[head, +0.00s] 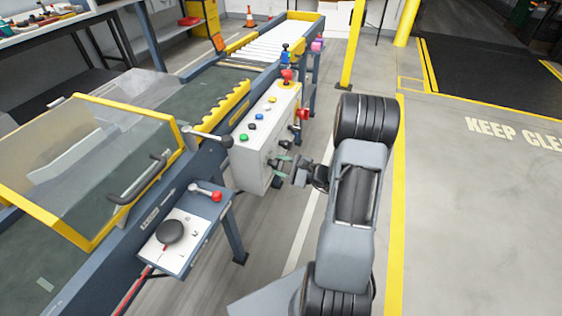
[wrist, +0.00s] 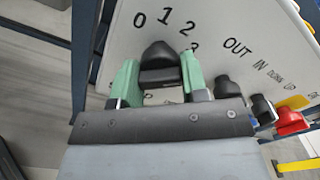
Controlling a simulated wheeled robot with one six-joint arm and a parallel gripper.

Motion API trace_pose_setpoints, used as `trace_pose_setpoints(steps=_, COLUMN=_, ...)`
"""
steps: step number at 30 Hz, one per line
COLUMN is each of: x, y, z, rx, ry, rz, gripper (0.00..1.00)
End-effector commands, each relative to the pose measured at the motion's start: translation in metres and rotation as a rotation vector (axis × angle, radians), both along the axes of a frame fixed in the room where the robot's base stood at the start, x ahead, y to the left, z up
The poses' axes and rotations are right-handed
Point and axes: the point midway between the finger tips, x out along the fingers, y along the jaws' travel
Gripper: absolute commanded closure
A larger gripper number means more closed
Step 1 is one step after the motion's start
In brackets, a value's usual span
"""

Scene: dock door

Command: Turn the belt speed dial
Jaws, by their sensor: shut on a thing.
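A black dial (wrist: 158,54) with the numbers 0, 1, 2 and a partly hidden further number around it sits on the white face of the control box (wrist: 215,22). My gripper (wrist: 160,78) is shut on this dial, with one green fingertip on each side of it. In the head view my gripper (head: 284,164) reaches the right-hand face of the white control box (head: 252,160) beside the conveyor. There the dial itself is hidden behind the fingers. The dial's pointer mark cannot be made out.
Black switches (wrist: 230,88) labelled OUT, IN, DOWN and UP and a red knob (wrist: 290,122) sit close right of my gripper. A lower panel (head: 180,242) has a large black knob (head: 172,231). Floor to my arm's right is clear.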

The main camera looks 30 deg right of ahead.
Motion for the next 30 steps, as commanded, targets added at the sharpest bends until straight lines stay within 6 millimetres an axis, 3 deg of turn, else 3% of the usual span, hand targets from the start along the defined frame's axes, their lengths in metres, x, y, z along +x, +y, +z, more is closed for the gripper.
trace_pose_setpoints(steps=12, x=-0.0002, y=-0.0001, z=0.0003, rx=0.12, ry=0.111, rz=-0.001, gripper=0.83)
trace_pose_setpoints(steps=29, x=-0.0003, y=0.0001, z=-0.0008, rx=0.137, ry=0.127, rz=-0.001, gripper=0.83)
trace_pose_setpoints(steps=30, x=-0.0003, y=0.0001, z=-0.0008, rx=0.137, ry=0.127, rz=-0.001, gripper=0.56)
